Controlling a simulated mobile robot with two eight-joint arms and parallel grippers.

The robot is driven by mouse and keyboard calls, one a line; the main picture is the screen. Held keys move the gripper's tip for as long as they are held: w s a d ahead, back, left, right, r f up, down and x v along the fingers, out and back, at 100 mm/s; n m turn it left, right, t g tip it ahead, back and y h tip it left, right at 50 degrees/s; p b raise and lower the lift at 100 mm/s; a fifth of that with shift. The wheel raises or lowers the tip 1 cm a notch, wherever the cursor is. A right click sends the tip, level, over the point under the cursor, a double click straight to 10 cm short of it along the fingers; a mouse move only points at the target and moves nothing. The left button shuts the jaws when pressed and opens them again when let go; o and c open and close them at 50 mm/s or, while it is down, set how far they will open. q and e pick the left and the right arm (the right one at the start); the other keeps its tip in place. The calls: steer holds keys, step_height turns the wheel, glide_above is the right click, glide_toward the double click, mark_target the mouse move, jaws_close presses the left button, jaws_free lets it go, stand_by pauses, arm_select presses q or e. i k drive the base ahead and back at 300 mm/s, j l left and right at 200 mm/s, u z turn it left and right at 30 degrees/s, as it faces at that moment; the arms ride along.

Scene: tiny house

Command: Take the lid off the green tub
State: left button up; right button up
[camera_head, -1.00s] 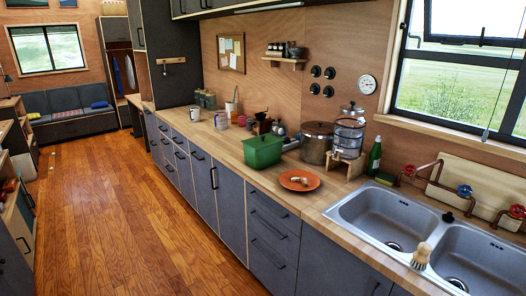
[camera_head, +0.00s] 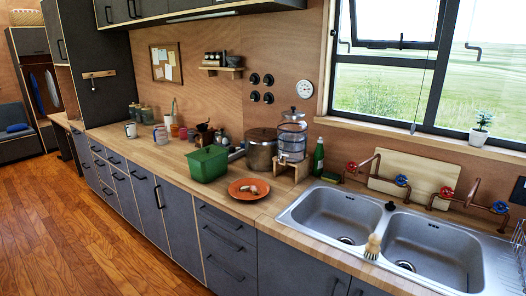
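The green tub (camera_head: 208,168) stands on the wooden counter, left of the metal pot and behind the orange plate. A green lid (camera_head: 208,152) appears to cover its top. Neither of my grippers shows in the head view.
An orange plate (camera_head: 248,189) with small items on it lies in front of the tub. A metal pot (camera_head: 261,152) and a glass water dispenser (camera_head: 292,137) on a wooden stand are to its right. A double sink (camera_head: 345,215) with a brush (camera_head: 372,247) is further right. Mugs stand to the left.

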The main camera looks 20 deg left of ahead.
mark_target(203, 155)
steer(key=i+j+z, duration=0.15)
steer(key=j+z, duration=0.3)
steer(key=i+j+z, duration=0.1)
steer(key=j+z, duration=0.85)
steer(key=j, duration=0.9)
steer(key=k+j+z, duration=0.15)
steer(key=j, duration=0.7)
steer(key=k+j+z, duration=0.1)
steer(key=j, duration=0.3)
steer(key=k+j+z, duration=0.1)
steer(key=j, duration=0.3)
steer(key=k, duration=0.05)
